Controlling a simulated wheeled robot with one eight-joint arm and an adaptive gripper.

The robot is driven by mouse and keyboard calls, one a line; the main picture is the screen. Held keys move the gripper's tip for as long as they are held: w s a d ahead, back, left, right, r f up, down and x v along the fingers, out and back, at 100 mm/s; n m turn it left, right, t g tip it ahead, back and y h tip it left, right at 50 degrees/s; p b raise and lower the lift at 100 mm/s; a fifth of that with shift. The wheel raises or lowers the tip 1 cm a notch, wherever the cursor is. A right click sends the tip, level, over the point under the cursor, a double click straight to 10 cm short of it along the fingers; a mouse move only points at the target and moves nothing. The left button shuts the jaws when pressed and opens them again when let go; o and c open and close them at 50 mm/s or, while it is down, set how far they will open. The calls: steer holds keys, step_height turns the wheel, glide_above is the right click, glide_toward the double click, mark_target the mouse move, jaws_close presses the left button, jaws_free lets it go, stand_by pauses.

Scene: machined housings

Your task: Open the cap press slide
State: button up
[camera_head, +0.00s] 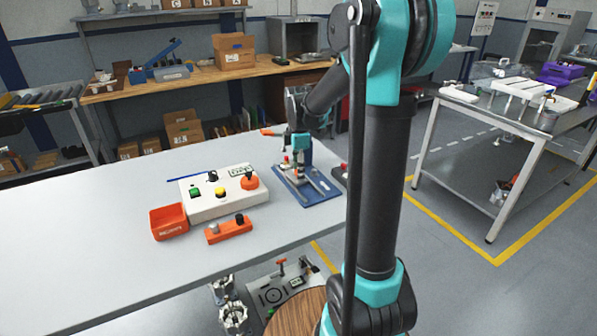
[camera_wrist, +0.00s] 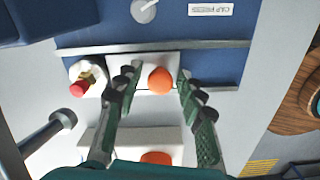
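The cap press has a blue base (camera_head: 322,193), near the right end of the grey table; its "CAP PRESS" label shows in the wrist view (camera_wrist: 211,10). In the wrist view, a light slide plate (camera_wrist: 142,67) with a round orange knob (camera_wrist: 160,80) sits between two metal rails. My gripper (camera_wrist: 157,73) is open, with one green finger on each side of the knob and gaps visible between. I cannot tell how far above the plate the fingertips are. In the head view my gripper (camera_head: 296,160) is over the press and hides part of it.
A white part with a red tip (camera_wrist: 82,80) stands left of the knob. A grey-headed lever (camera_wrist: 60,121) is close to my left finger. A button box (camera_head: 222,203), red bin (camera_head: 168,221) and orange block (camera_head: 229,230) stand left of the press. The table's left is clear.

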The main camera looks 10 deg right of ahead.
jaws_close()
steer(key=s+d, duration=0.1)
steer(key=s, duration=0.2)
steer(key=s+d, duration=0.1)
steer(key=s, duration=0.2)
steer(key=s+d, duration=0.1)
steer(key=s, duration=0.3)
steer(key=shift+d, duration=0.15)
steer(key=shift+o, duration=1.3)
jaws_free()
step_height(320, 180, up, 12)
